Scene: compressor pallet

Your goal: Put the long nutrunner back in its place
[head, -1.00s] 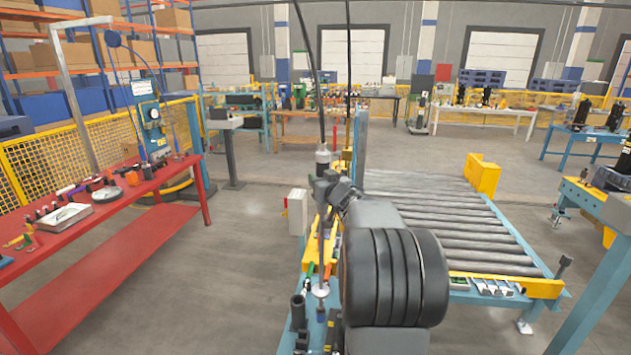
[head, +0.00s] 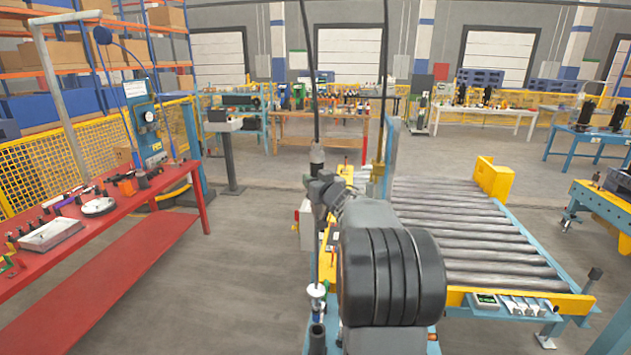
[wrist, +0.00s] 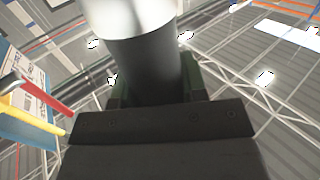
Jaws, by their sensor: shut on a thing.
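The long nutrunner hangs upright in my gripper. Its grey upper body (head: 317,156) shows just above the jaws in the head view, with a cable or hose rising from it. A thin shaft runs down to a pale, flared lower end at the blue bench. My gripper (head: 320,188) is shut around the body. In the wrist view the gripper (wrist: 152,88) holds a dark cylinder with a pale, bright upper part (wrist: 135,18). A black upright socket-like holder (head: 317,340) stands on the bench just below the tool's lower end. I cannot tell whether they touch.
A roller conveyor (head: 470,235) with a yellow end block (head: 493,178) lies to the right. A blue upright post (head: 391,155) stands behind my arm. A red table (head: 120,215) with small tools and a tray (head: 50,234) is at left. The floor between is clear.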

